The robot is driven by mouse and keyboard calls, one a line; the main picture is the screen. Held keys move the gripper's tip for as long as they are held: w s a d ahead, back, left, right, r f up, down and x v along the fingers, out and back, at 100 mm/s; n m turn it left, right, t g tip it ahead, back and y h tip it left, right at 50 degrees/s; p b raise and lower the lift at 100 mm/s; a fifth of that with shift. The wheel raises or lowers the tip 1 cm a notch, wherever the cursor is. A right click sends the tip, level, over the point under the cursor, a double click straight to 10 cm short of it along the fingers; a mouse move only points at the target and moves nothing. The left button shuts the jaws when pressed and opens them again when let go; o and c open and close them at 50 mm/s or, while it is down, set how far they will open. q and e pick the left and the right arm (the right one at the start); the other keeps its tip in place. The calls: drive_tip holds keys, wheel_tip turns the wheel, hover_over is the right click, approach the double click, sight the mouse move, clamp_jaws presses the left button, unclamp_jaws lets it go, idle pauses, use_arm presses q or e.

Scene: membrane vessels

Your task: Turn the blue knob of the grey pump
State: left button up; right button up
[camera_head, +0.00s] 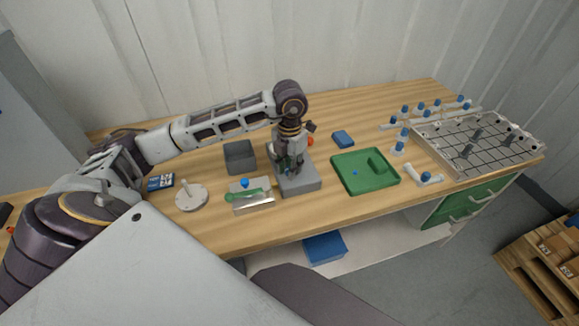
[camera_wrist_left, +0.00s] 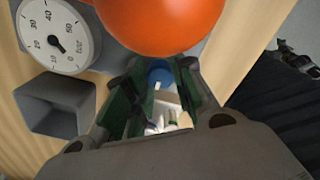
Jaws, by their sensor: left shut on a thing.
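The grey pump (camera_head: 309,185) stands near the middle of the table. My left gripper (camera_head: 290,168) reaches down to it from above. In the left wrist view, the green-padded fingers of the gripper (camera_wrist_left: 155,92) are shut on the blue knob (camera_wrist_left: 160,72), which shows between their tips. A large orange ball (camera_wrist_left: 165,20) and a white pressure gauge (camera_wrist_left: 58,36) sit close beside the fingers. In the head view the gripper hides most of the knob. My right gripper is not in view.
An open grey box (camera_head: 239,157) stands left of the pump. A metal plate with a green handle (camera_head: 252,200) lies close to the pump's left. A green tray (camera_head: 352,181) is to its right, and a gridded metal tray (camera_head: 460,165) is farther right. A white disc (camera_head: 190,200) lies at the left.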

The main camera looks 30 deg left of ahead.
use_arm(q)
drive_tip(key=o, duration=1.1)
drive_tip(key=shift+c, duration=0.2)
drive_tip(key=shift+r, duration=0.1)
wheel_tip(320, 180, up, 12)
idle(0.7)
